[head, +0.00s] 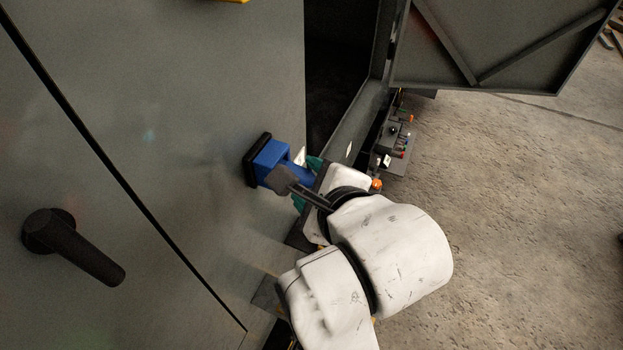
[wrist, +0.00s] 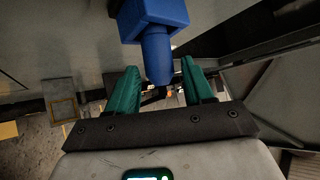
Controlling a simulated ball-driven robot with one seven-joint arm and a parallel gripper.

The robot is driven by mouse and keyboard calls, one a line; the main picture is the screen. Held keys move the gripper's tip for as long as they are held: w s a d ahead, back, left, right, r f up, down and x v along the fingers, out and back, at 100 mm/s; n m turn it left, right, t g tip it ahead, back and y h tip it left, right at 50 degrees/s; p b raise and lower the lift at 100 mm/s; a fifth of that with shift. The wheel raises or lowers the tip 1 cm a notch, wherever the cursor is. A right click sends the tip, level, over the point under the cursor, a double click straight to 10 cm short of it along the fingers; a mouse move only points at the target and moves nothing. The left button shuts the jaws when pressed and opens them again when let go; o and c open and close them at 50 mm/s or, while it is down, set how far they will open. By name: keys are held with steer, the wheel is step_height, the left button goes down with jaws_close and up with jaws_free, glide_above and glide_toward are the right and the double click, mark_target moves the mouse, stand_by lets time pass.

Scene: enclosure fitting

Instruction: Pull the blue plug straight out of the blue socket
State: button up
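The blue socket (head: 268,158) sits on a black flange on the grey cabinet wall in the head view. It is at the top of the wrist view (wrist: 152,14). The blue plug (wrist: 157,58) is a round blue body joined to the socket, its free end pointing at my gripper. In the head view the plug is partly hidden by a grey part in front of it. My gripper (wrist: 158,67) has two green fingers, one on each side of the plug's end. A gap shows between the plug and each finger, so the gripper is open.
A black handle (head: 75,247) sticks out from the cabinet front at the left. An open cabinet door (head: 500,40) stands at the upper right. Small coloured parts lie on a grey shelf (head: 397,150) beside the cabinet opening. Bare concrete floor (head: 530,210) is at the right.

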jaws_close()
steer(key=shift+s+d, duration=0.25)
steer(key=shift+d, duration=0.4)
steer(key=shift+s+d, duration=0.1)
steer(key=shift+d, duration=0.25)
steer(key=shift+s+d+p, duration=0.2)
steer(key=shift+d, duration=0.3)
steer(key=shift+s+d+p, duration=0.15)
steer(key=shift+d+p, duration=0.05)
steer(key=shift+d, duration=0.25)
steer(key=shift+s+d, duration=0.1)
steer(key=shift+d, duration=0.2)
steer(key=shift+s+d, duration=0.2)
steer(key=shift+d, duration=0.4)
